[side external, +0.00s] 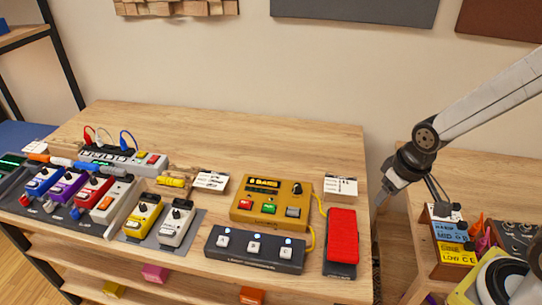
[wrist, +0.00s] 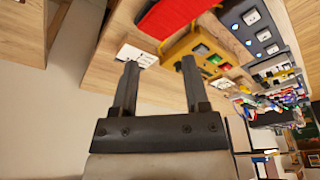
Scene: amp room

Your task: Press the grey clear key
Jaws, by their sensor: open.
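The yellow box (side external: 243,213) marked "8 BARS" stands on the wooden table, with a red, a green and a grey key along its front and a black knob. The grey key (side external: 292,211) is the rightmost of the three. In the wrist view the yellow box (wrist: 178,50) lies beyond the fingertips, with the grey key (wrist: 200,49) nearest of its keys. My gripper (side external: 381,202) is right of the table's right edge, apart from the box. In the wrist view my gripper (wrist: 160,64) is open with nothing between its fingers.
A red pedal (side external: 342,238) stands right of the box, between it and my gripper's side. A dark three-switch pedal (side external: 255,249) sits in front. A white card (side external: 341,186) stands behind the red pedal. A second table with a crate (side external: 447,262) is at right.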

